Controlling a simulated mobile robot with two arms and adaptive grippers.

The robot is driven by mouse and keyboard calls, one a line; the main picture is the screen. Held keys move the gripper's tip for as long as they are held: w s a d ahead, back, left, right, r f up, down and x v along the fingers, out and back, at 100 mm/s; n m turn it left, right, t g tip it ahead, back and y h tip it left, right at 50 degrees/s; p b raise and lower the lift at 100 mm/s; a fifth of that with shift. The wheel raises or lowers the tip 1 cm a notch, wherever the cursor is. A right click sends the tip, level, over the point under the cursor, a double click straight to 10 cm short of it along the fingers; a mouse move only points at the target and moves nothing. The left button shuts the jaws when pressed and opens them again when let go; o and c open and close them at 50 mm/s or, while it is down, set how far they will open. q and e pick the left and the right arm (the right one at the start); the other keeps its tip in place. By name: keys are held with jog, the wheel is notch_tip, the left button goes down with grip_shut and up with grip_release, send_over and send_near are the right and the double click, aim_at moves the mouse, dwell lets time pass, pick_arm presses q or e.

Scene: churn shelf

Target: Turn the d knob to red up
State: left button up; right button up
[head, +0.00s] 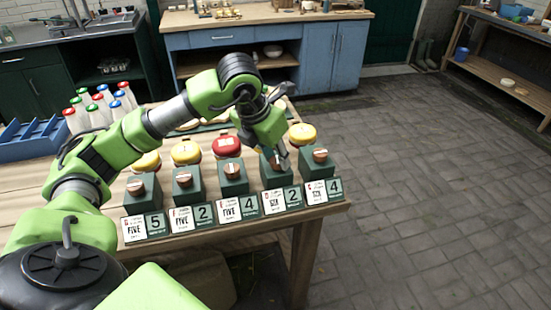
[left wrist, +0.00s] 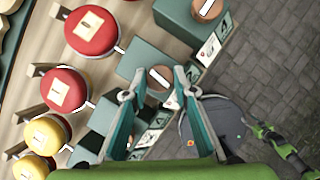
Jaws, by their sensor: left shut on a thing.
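A row of green boxes with round wooden knobs stands along the table's front edge. The d knob is on the fourth box from the left, and its card (head: 274,201) reads SIX and 2. In the left wrist view the d knob (left wrist: 160,77), with a pale bar across its top, sits between the fingertips. My left gripper (head: 280,158) reaches down over that box and is shut on the knob; it also shows in the left wrist view (left wrist: 157,82). The arm hides the lid behind it in the head view; in the left wrist view that lid (left wrist: 92,31) is red.
Neighbouring knobs (head: 231,170) and (head: 320,155) stand close on both sides. Yellow and red lids line up behind the boxes. Bottles (head: 98,116) and a blue crate (head: 35,146) are at the table's left. The paved floor (head: 420,170) to the right is open.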

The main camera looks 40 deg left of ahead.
pick_arm(q)
jog(key=shift+n+y, duration=0.4)
jog(key=shift+n, duration=0.4)
jog(key=o, duration=1.1)
jog(key=shift+r, duration=0.15)
jog(key=v, duration=1.1)
jog(key=shift+s+r, duration=0.1)
jog(key=shift+r, duration=0.3)
